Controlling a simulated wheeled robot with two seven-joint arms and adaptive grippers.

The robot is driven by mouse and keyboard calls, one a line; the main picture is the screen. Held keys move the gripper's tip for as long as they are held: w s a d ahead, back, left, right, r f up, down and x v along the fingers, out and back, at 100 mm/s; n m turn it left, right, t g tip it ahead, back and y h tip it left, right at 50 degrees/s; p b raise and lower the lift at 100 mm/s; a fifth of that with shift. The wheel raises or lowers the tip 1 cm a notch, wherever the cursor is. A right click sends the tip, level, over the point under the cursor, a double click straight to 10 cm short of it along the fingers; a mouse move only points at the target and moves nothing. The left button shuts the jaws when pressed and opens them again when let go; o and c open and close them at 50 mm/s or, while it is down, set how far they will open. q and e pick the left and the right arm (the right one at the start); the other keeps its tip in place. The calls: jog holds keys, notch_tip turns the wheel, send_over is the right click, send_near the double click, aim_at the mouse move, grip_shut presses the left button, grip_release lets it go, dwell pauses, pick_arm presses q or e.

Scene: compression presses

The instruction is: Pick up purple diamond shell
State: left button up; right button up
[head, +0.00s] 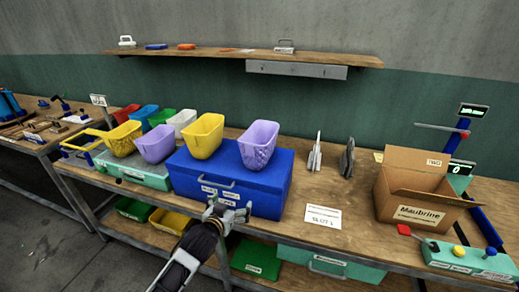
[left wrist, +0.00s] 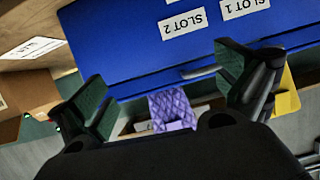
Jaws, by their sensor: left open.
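The purple diamond shell (head: 258,145) is a basket-shaped shell with a diamond-patterned wall. It stands upright on the right part of the blue box (head: 215,185). The open fingers also show in the left wrist view (left wrist: 160,68). My right gripper is not in view.
A yellow shell (head: 204,136) stands left of the diamond shell, and a plain purple shell (head: 156,143) is farther left among several others. An open cardboard box (head: 415,190) stands at right. Grey upright parts (head: 346,158) stand between. Bins (head: 255,257) sit on the lower shelf.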

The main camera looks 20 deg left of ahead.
aim_at(250, 159)
pick_arm(q)
jog(key=w+d+r+t+h, duration=0.1)
jog(key=w+r+t, duration=0.3)
jog(key=r, duration=0.5)
jog(key=shift+r+m+h, duration=0.2)
jog(key=shift+m+h, duration=0.2)
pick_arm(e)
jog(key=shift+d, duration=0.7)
pick_arm(q)
jog(key=shift+w, duration=0.1)
jog(key=shift+w+d+p, duration=0.15)
jog(key=shift+w+p, duration=0.05)
jog(key=shift+w, duration=1.2)
jog(key=shift+w+d+p, duration=0.15)
jog(key=shift+w+d, duration=0.05)
jog(key=shift+w, duration=1.15)
jog(key=shift+w+d+p, duration=0.15)
jog(key=shift+w+p, duration=0.05)
jog(key=shift+w, duration=1.3)
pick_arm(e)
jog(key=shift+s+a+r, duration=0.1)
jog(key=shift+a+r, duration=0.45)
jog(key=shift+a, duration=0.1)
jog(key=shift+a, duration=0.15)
